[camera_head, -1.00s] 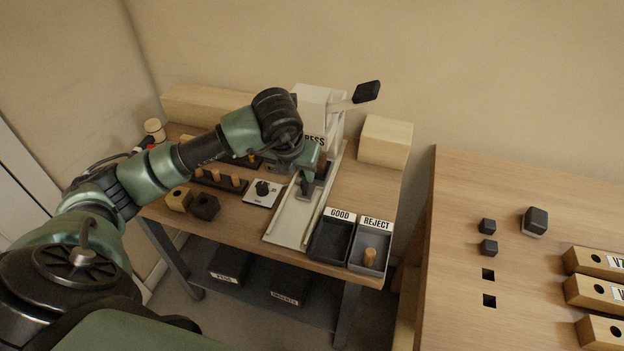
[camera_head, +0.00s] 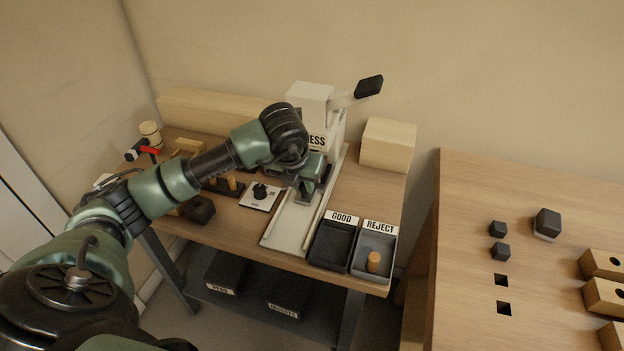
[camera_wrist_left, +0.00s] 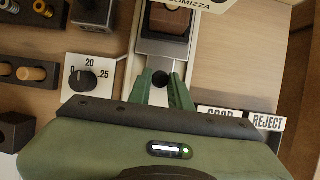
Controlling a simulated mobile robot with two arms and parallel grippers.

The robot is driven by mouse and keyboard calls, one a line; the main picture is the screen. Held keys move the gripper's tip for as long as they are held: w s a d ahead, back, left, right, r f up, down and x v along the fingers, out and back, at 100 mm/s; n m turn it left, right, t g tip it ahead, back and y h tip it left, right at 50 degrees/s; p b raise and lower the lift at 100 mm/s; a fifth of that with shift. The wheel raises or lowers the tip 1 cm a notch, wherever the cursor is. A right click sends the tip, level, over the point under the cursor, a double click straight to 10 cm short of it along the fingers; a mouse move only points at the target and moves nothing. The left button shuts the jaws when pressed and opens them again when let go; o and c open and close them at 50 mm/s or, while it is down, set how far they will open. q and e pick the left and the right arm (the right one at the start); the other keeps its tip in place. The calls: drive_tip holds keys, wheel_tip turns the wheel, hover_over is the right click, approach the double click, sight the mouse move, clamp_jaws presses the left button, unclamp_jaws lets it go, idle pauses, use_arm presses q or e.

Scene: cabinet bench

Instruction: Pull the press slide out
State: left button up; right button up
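The press slide (camera_wrist_left: 162,48) is a grey carriage with a brown block on top, on the pale track (camera_head: 290,225) that runs forward from the white press (camera_head: 310,105). It sits at the back part of the track, close to the press. A dark round knob (camera_wrist_left: 160,78) is at its front end. My left gripper (camera_head: 306,192) is low over the track; in the left wrist view its green fingers (camera_wrist_left: 161,88) stand on both sides of the knob and appear to be closed on it. My right gripper is not in view.
The front of the track is clear. The GOOD tray (camera_head: 332,245) and the REJECT tray (camera_head: 374,250), with a wooden peg (camera_head: 373,262) in it, stand right of the track. A dial plate (camera_head: 261,195) is on its left. Another table (camera_head: 470,230) stands at the right.

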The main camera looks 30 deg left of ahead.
use_arm(q)
drive_tip(key=shift+s+d+r+p, duration=0.1)
drive_tip(key=shift+s+p, duration=0.2)
drive_tip(key=shift+p, duration=0.15)
clamp_jaws()
drive_tip(key=shift+s+d+g+p, duration=0.25)
drive_tip(key=shift+s+g+p, duration=0.45)
drive_tip(key=shift+s+p, duration=0.3)
drive_tip(key=shift+s+d, duration=0.1)
drive_tip(key=shift+s, duration=0.4)
drive_tip(key=shift+s+d+g+h+p, duration=0.15)
drive_tip(key=shift+s+g+h+p, duration=0.15)
drive_tip(key=shift+s+g+p, duration=0.4)
drive_tip(key=shift+s+d+g+p, duration=0.25)
drive_tip(key=shift+s+g+p, duration=0.45)
drive_tip(key=shift+s+p, duration=0.25)
drive_tip(key=shift+s, duration=0.1)
